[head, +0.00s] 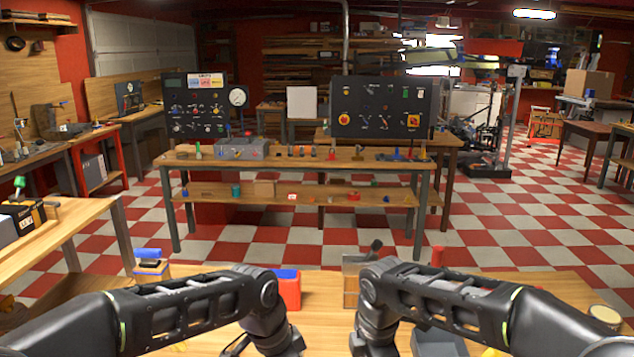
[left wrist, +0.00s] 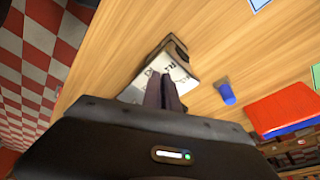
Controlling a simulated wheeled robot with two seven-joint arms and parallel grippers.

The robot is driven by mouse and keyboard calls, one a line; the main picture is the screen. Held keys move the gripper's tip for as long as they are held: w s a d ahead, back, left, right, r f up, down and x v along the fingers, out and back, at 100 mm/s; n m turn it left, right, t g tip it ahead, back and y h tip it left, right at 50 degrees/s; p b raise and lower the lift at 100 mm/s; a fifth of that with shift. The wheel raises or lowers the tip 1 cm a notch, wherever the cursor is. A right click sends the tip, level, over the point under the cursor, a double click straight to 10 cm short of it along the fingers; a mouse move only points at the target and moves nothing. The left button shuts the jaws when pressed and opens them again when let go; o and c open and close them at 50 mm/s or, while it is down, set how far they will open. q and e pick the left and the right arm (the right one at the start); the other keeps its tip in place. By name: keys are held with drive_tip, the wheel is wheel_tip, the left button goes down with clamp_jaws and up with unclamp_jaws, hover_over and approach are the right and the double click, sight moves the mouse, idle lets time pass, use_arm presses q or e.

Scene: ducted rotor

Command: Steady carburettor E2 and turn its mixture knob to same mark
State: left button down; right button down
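I cannot pick out a part readable as carburettor E2, its mixture knob or a mark. In the left wrist view, a small white block with dark printed characters (left wrist: 135,92) and a dark end lies on the wooden bench. My left gripper (left wrist: 162,76) is in front of it, its two dark fingers close together with no clear gap. The fingers overlap the block in the picture; I cannot tell whether they touch it. In the head view both my arms reach down over the near bench.
On the near bench (head: 330,283) stand a red and blue container (head: 288,288), a blue-topped item (head: 149,258), a wooden block with a dark lever (head: 353,272) and a round tin (head: 605,316). A blue cylinder (left wrist: 226,93) is near the block. A workbench (head: 300,160) with panels stands beyond.

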use_arm(q)
drive_tip(key=shift+s+d+r, duration=0.1)
drive_tip(key=shift+d, duration=0.1)
use_arm(e)
drive_tip(key=shift+s+a, duration=0.1)
drive_tip(key=shift+a, duration=0.3)
use_arm(q)
drive_tip(key=shift+s+a, duration=0.15)
drive_tip(key=shift+r, duration=0.1)
use_arm(e)
drive_tip(key=shift+d, duration=0.15)
drive_tip(key=shift+d, duration=0.15)
use_arm(q)
drive_tip(key=v, duration=0.5)
drive_tip(key=shift+w+d+r, duration=0.25)
drive_tip(key=shift+d+r, duration=0.05)
drive_tip(key=shift+r, duration=0.15)
drive_tip(key=w, duration=0.1)
drive_tip(key=w+a+r, duration=0.1)
drive_tip(key=shift+w+a, duration=0.15)
drive_tip(key=shift+w, duration=0.25)
